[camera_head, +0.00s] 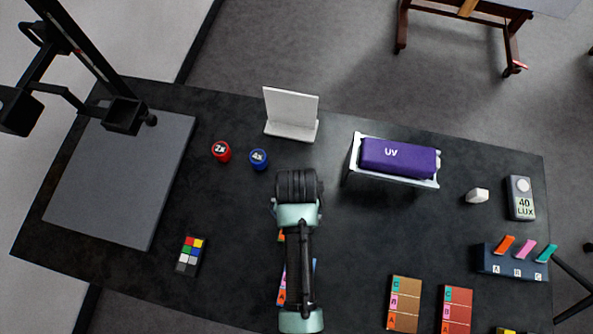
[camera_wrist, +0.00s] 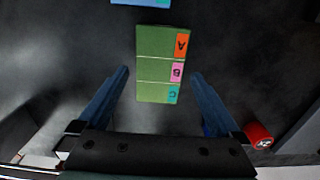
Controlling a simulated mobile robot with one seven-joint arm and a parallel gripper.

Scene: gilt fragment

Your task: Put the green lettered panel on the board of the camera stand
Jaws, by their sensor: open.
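The green lettered panel (camera_wrist: 150,68) lies flat on the dark table in the wrist view, with orange A, pink B and teal C tabs on its right side. In the head view my arm hides nearly all of it. My gripper (camera_wrist: 159,76) is open and empty, its blue fingers on either side of the panel's near end, apart from it. I cannot tell its exact height above the panel. In the head view my wrist hides the fingers. The camera stand's grey board (camera_head: 120,180) lies at the left, bare, under the black column and camera arm (camera_head: 124,114).
A blue panel (camera_wrist: 141,2) lies close beyond the green one. A white stand (camera_head: 290,112) and purple UV box (camera_head: 398,158) stand behind.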

